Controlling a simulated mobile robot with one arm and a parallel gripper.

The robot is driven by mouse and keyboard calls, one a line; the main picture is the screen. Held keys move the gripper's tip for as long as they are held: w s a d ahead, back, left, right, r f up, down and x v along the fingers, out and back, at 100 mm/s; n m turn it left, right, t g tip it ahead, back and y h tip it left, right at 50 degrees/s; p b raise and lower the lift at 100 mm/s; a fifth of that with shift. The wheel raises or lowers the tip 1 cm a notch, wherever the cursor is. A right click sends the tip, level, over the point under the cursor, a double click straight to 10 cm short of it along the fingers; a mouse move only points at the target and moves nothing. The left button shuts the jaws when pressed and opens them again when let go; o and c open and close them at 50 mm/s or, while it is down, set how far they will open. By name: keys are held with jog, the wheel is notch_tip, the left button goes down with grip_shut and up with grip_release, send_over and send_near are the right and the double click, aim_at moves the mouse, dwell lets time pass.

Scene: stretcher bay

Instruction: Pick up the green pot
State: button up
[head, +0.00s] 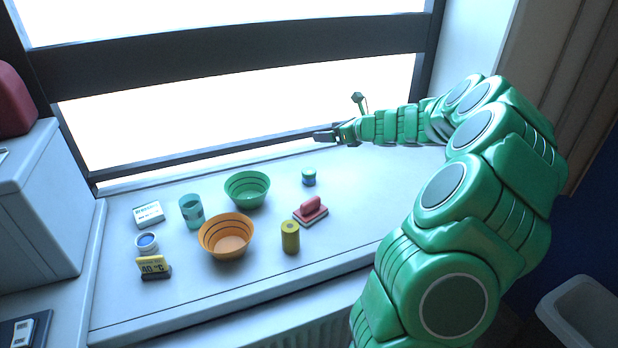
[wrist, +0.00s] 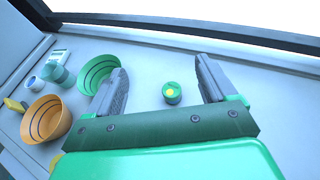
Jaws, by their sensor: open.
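The small green pot (head: 309,178) stands upright on the grey sill, right of the green bowl, with a blue band on its side in the head view. My gripper (head: 324,136) is open and empty, above and behind the pot near the window frame. Its two spread fingers show in the wrist view (wrist: 161,72).
A green bowl (head: 247,189), orange bowl (head: 226,237), teal cup (head: 191,211), yellow cylinder (head: 290,237) and red-handled block (head: 311,211) stand nearby. A white box (head: 149,214), white pot (head: 146,243) and yellow sign (head: 154,267) are at left. The sill's right side is clear.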

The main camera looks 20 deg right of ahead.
send_near(314, 178)
jog(key=shift+w+a+f, duration=0.35)
jog(key=shift+w+f, duration=0.15)
jog(key=shift+w, duration=0.1)
jog(key=shift+w+a+f, duration=0.4)
jog(key=shift+w+f, duration=0.1)
jog(key=shift+w, duration=0.1)
jog(key=shift+x, duration=1.3)
jog(key=shift+w+r+x, duration=0.15)
jog(key=shift+r+x, duration=0.05)
jog(key=shift+x, duration=1.15)
jog(key=shift+w+r+x, duration=0.1)
jog(key=shift+r+x, duration=0.05)
jog(key=shift+x, duration=1.15)
jog(key=shift+d, duration=0.15)
jog(key=c, duration=1.1)
